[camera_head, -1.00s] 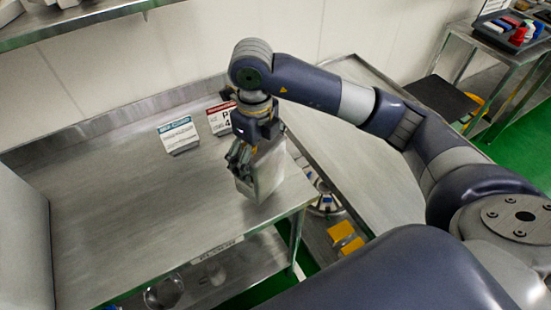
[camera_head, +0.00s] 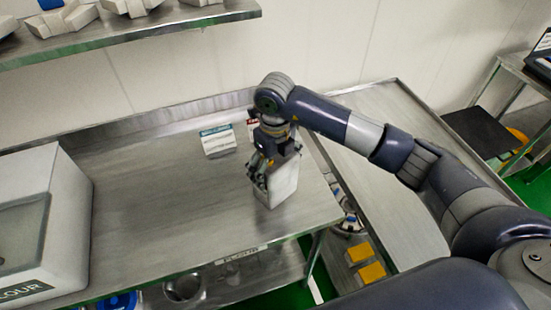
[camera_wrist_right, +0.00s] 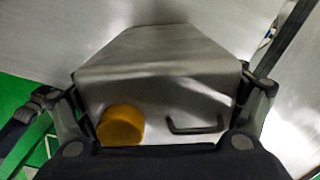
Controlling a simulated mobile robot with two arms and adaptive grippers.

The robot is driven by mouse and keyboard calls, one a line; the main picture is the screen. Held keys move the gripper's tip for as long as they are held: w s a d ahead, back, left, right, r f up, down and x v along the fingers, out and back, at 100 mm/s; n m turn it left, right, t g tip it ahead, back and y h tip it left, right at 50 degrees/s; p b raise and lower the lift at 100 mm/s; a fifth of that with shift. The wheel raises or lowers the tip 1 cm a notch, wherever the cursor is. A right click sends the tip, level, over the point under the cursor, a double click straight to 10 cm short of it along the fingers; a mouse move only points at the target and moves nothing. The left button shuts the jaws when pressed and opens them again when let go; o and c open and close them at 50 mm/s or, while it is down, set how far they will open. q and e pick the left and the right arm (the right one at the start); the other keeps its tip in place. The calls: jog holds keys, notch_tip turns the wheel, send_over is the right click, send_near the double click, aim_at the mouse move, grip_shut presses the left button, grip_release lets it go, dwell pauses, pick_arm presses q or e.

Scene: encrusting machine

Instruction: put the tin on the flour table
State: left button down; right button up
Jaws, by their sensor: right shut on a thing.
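The tin (camera_head: 284,184) is a grey metal can, held near upright over the right end of the flour table (camera_head: 160,215). In the right wrist view the tin (camera_wrist_right: 150,70) shows its top, with a yellow round cap and a dark handle. My right gripper (camera_head: 262,178) is shut on the tin; its fingers (camera_wrist_right: 160,100) lie along two opposite sides. I cannot tell whether the tin's bottom touches the tabletop. The flour table is bare steel with a label on its front edge. My left gripper is not in view.
A white flour bin (camera_head: 45,220) stands on the table's left end. Small sign cards (camera_head: 218,141) stand at the back, behind the gripper. Another steel surface (camera_head: 365,170) lies to the right, past a gap. The middle of the flour table is clear.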

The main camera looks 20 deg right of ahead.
dwell(0.3)
jog(key=o, duration=1.9)
jog(key=shift+f, duration=0.15)
jog(key=shift+s, duration=0.1)
jog(key=shift+r, duration=0.4)
notch_tip(320, 180, up, 10)
jog(key=b, duration=0.2)
jog(key=shift+b, duration=0.3)
jog(key=shift+r, duration=0.75)
jog(key=shift+f, duration=0.1)
